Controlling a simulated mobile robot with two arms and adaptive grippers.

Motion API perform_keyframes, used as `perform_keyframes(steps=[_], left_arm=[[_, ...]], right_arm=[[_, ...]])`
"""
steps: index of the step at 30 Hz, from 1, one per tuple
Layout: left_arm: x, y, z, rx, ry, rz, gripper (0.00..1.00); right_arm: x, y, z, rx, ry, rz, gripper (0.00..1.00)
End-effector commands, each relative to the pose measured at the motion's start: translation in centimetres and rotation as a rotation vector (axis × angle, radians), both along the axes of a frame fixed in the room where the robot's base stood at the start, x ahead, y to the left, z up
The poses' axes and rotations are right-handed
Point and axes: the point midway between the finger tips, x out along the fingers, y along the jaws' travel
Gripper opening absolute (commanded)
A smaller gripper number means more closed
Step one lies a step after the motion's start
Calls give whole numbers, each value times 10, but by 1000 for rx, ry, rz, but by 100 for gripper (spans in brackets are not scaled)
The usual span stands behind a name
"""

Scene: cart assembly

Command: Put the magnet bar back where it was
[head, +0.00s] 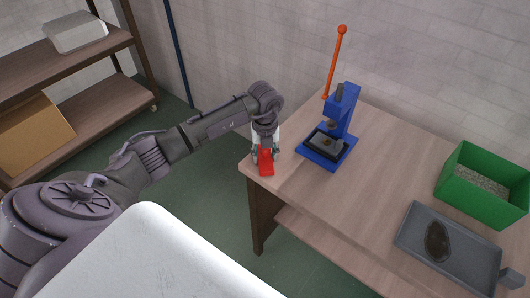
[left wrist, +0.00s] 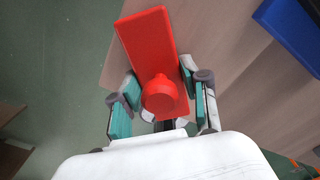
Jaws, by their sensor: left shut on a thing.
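The red magnet bar (head: 266,168) is a flat rectangular plate with a round knob, at the left corner of the wooden table. It also shows in the left wrist view (left wrist: 149,42), with its knob between the teal-padded fingers. My left gripper (head: 265,153) is shut on the magnet bar and points down at the table corner. I cannot tell whether the bar touches the table top. My right gripper is not in view.
A blue press (head: 335,140) with a raised orange lever stands just right of the gripper. Further right are a green box (head: 478,200) with grey granular contents and a grey tray (head: 470,262) with a dark patch. The table (head: 355,200) is bare between. A shelf (head: 100,105) stands at left.

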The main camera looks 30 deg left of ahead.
Motion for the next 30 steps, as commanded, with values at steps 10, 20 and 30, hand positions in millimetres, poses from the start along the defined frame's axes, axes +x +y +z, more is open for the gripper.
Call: perform_keyframes(steps=[10,20,30], left_arm=[[1,1,-5,1,-2,0,13],[0,0,-5,1,-1,0,70],[2,0,11,0,-5,-1,70]], right_arm=[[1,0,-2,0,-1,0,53],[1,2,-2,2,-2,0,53],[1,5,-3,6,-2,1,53]])
